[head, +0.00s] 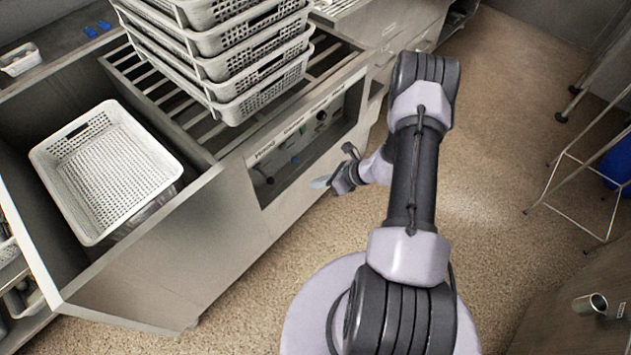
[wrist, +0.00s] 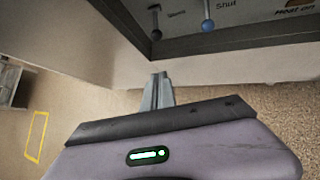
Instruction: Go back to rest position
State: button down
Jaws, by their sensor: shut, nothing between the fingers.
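My gripper (head: 325,181) is held out to the left of my arm, in front of the steel cabinet's control panel, with nothing in it. In the wrist view my gripper (wrist: 157,78) shows its fingers together, pointing at the cabinet front. The panel with knobs (wrist: 208,25) is just above the fingers in that view. I cannot tell whether the fingertips touch the cabinet. My arm stands bent over the floor in the head view.
A white perforated basket (head: 68,197) sits in the open bay at left. Several stacked baskets (head: 262,75) stand on the slatted rack (head: 190,120). The speckled floor (head: 490,130) is open to the right. A wire-framed stand (head: 565,195) and a metal cup (head: 590,304) are at far right.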

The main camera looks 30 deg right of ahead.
jog(key=a+r+n+g, duration=0.1)
jog(key=a+r+n, duration=0.3)
jog(key=r, duration=0.5)
jog(key=a+r+n+g, duration=0.1)
jog(key=a+r+n, duration=0.35)
jog(key=r, duration=0.55)
jog(key=a+r+n+g, duration=0.1)
jog(key=a+r+n, duration=0.35)
jog(key=r, duration=0.45)
jog(key=s+a+r+n+t+h, duration=0.1)
jog(key=s+a+r+n+h, duration=0.1)
jog(key=s+r+n, duration=0.4)
jog(key=s+a+r+n+h, duration=0.2)
jog(key=s+r+n, duration=0.5)
jog(key=s, duration=0.6)
notch_tip(320, 180, up, 2)
jog(key=shift+s+a+r+t+h, duration=0.1)
jog(key=shift+s+a+t+h, duration=0.25)
jog(key=shift+a+t, duration=0.1)
dwell(1.8)
